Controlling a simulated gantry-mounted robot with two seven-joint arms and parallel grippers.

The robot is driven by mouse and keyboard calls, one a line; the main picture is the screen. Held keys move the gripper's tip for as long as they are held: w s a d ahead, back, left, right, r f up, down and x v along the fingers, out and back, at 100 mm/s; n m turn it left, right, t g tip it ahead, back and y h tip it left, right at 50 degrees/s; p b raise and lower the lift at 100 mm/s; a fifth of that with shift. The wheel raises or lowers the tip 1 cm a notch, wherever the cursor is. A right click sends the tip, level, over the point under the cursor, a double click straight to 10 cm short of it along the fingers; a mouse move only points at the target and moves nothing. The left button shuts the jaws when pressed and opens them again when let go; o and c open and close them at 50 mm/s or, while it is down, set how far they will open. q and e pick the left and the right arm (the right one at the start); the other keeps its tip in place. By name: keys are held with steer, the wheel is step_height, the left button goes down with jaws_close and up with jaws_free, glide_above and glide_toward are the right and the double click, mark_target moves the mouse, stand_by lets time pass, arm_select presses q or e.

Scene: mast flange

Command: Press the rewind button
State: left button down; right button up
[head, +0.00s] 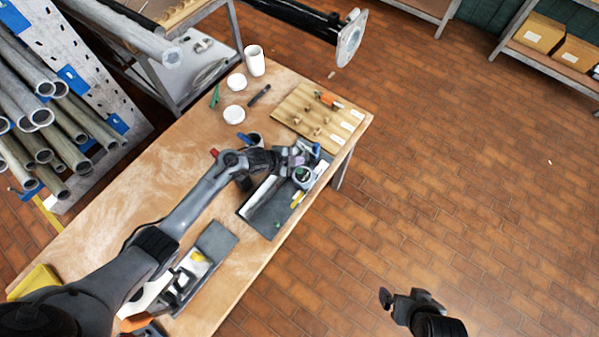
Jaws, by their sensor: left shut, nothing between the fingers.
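My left arm reaches across the wooden workbench from the left. My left gripper (310,160) is shut and empty, at the far end of a dark grey tray (262,215). A round dark item with a pale ring (303,176) sits just below the gripper, close to it. I cannot tell whether they touch. No rewind button can be made out at this size, and the arm hides part of the tray. My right gripper (388,299) hangs over the brick floor, away from the bench. Its fingers are too small to read.
A wooden pegboard (298,108) with an orange-handled tool lies at the bench's far end. A white cup (254,61) and round white lids (234,115) stand nearby. A second grey tray (213,246) lies nearer. Metal pipes (40,120) are racked at left. The floor at right is open.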

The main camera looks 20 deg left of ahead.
mark_target(297, 172)
arm_select(q)
step_height(297, 172, down, 4)
steer(key=b, duration=0.2)
steer(key=shift+b, duration=0.35)
steer(key=shift+f, duration=0.2)
stand_by(0.6)
stand_by(0.7)
steer(key=shift+f, duration=0.15)
steer(key=shift+f+b, duration=0.3)
steer(key=shift+b, duration=0.2)
stand_by(0.5)
